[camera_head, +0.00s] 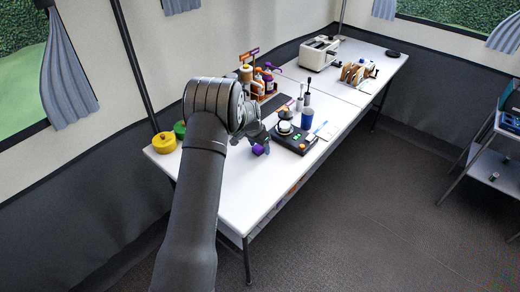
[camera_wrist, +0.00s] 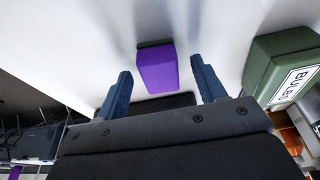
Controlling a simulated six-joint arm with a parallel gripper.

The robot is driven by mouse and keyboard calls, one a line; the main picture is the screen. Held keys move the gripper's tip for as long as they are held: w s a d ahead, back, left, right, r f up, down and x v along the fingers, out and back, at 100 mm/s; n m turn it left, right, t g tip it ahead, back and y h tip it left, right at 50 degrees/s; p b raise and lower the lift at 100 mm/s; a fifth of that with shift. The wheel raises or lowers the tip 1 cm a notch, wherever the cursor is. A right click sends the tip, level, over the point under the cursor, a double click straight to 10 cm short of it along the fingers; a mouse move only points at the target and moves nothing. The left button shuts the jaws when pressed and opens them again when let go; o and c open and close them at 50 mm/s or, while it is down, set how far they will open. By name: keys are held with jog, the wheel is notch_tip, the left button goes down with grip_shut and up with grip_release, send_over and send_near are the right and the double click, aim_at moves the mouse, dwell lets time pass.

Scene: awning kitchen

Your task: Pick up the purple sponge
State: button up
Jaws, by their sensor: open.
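The purple sponge (camera_wrist: 157,70) is a small block with a dark green layer along one side. In the wrist view it lies on the white table between and just beyond my open fingers. In the head view the purple sponge (camera_head: 258,150) shows small on the table, close by my gripper (camera_head: 262,138). In the wrist view my gripper (camera_wrist: 160,88) has its two blue-grey fingers apart, one on each side of the sponge, with nothing held. I cannot tell whether either finger touches the sponge.
On the white table (camera_head: 240,195) are a black device (camera_head: 294,138), a blue cup (camera_head: 307,117), a bottle rack (camera_head: 262,80) and a toaster (camera_head: 318,54). Yellow (camera_head: 164,143) and green (camera_head: 180,129) containers stand left.

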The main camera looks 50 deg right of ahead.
jog(key=shift+d+f, duration=0.1)
jog(key=shift+f, duration=0.2)
jog(key=c, duration=1.1)
